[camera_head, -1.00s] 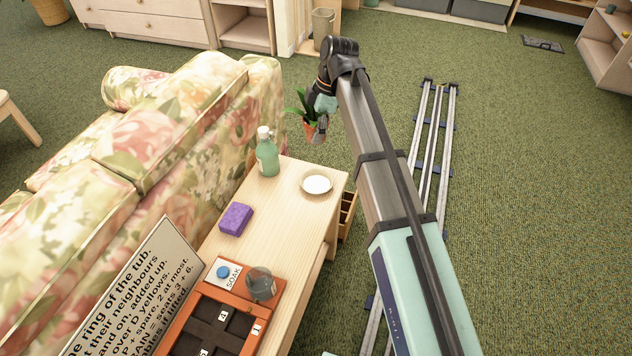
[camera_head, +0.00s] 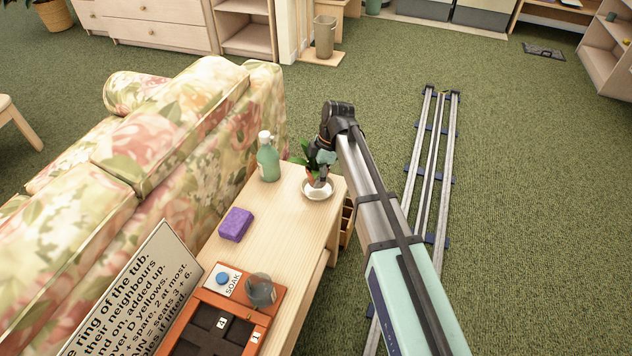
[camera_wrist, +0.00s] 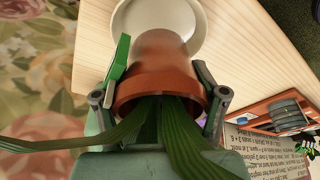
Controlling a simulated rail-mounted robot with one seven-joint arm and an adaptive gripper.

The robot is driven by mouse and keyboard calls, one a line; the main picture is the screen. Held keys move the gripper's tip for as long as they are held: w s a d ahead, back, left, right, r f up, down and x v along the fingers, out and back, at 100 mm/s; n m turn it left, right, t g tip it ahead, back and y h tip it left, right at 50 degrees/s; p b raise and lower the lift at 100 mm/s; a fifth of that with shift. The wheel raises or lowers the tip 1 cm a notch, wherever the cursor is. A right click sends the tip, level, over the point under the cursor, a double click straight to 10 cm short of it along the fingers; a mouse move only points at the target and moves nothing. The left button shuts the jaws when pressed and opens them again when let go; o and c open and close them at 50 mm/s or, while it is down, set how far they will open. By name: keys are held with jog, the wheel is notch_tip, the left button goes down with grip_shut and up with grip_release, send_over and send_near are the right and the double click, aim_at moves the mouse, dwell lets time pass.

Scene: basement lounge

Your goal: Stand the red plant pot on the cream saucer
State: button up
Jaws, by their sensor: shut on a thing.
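The red plant pot (camera_wrist: 160,72) is terracotta-coloured with long green leaves. My gripper (camera_head: 319,178) is shut on it, with one finger on each side of its rim in the wrist view (camera_wrist: 160,95). In the head view the pot (camera_head: 311,176) appears over the cream saucer (camera_head: 318,194), at the far right end of the wooden table. In the wrist view the saucer (camera_wrist: 125,18) shows behind the pot's base. I cannot tell whether the base touches the saucer. My gripper hides part of the pot.
A green bottle (camera_head: 268,160) stands just left of the saucer.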

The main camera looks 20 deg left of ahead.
jog(key=shift+f, duration=1.6)
jog(key=shift+f, duration=0.1)
jog(key=o, duration=1.4)
jog(key=shift+c, duration=0.2)
jog(key=p+v, duration=0.1)
jog(key=v, duration=1.1)
jog(key=s+d+f+m+g+h, duration=0.1)
jog(key=s+d+f+m, duration=0.35)
jog(key=d+f, duration=0.45)
jog(key=s+d+f+m, duration=0.4)
jog(key=s+d+f, duration=0.25)
jog(key=f, duration=0.55)
jog(key=s+d+f+m+g+h, duration=0.1)
jog(key=s+d+f+m, duration=0.3)
jog(key=d+f, duration=0.5)
jog(key=s+d+f+m+g, duration=0.1)
jog(key=s+d+f+m, duration=0.3)
jog(key=s, duration=0.5)
jog(key=s+d+f+m+g, duration=0.1)
jog(key=s+d+f+m, duration=0.3)
jog(key=s, duration=0.6)
jog(key=s+d+f+m+g, duration=0.1)
jog(key=s+d+f+m, duration=0.3)
jog(key=s, duration=0.6)
jog(key=shift+d+f+h, duration=0.3)
jog(key=shift+d+f, duration=0.15)
jog(key=shift+f, duration=0.1)
